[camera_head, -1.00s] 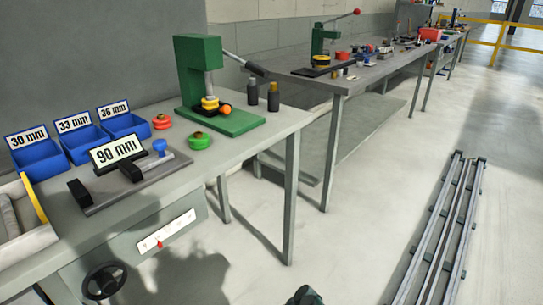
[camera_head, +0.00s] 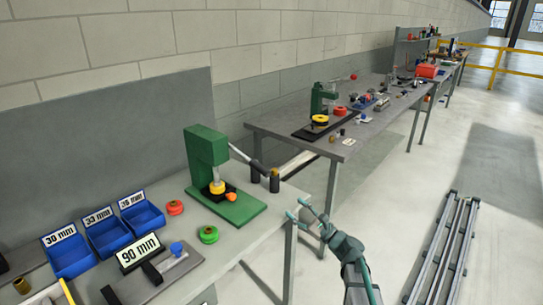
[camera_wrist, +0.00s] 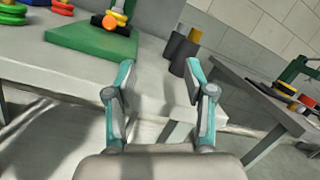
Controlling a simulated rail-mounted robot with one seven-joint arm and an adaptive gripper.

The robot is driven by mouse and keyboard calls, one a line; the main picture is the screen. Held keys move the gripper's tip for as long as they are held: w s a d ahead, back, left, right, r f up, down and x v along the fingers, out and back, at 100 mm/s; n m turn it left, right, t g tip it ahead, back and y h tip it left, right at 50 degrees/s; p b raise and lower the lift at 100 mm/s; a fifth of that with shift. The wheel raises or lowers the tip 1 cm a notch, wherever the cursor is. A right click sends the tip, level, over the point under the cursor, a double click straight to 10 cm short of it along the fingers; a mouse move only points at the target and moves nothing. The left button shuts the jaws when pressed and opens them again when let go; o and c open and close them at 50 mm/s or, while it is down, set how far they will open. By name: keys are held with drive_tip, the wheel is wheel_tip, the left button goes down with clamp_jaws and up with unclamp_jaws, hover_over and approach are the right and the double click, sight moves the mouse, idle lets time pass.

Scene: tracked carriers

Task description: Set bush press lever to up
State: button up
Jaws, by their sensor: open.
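The green press (camera_head: 205,150) stands on the near bench on a green base plate, with yellow and orange parts under its ram. Its lever (camera_head: 241,155) is a grey rod with a dark grip, sloping down to the right from the press head. My gripper (camera_head: 296,207) is open and empty, beyond the bench's right end, to the right of and below the lever grip.
Blue bins (camera_head: 142,215), a 90 mm sign (camera_head: 139,252) and red and green rings (camera_head: 209,235) are on the near bench. A second bench (camera_head: 370,138) holds another green press (camera_head: 317,100) with a red-knobbed lever.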

wheel_tip(320, 180, up, 6)
drive_tip(key=w+m+t+p, duration=0.1)
drive_tip(key=y, duration=0.2)
approach(261, 170)
drive_tip(key=w, duration=0.2)
drive_tip(key=shift+m+g, duration=0.4)
drive_tip(key=p+x, duration=0.3)
drive_tip(key=x, duration=0.6)
drive_tip(key=shift+w+a, duration=0.15)
drive_tip(key=shift+a, duration=0.15)
clamp_jaws()
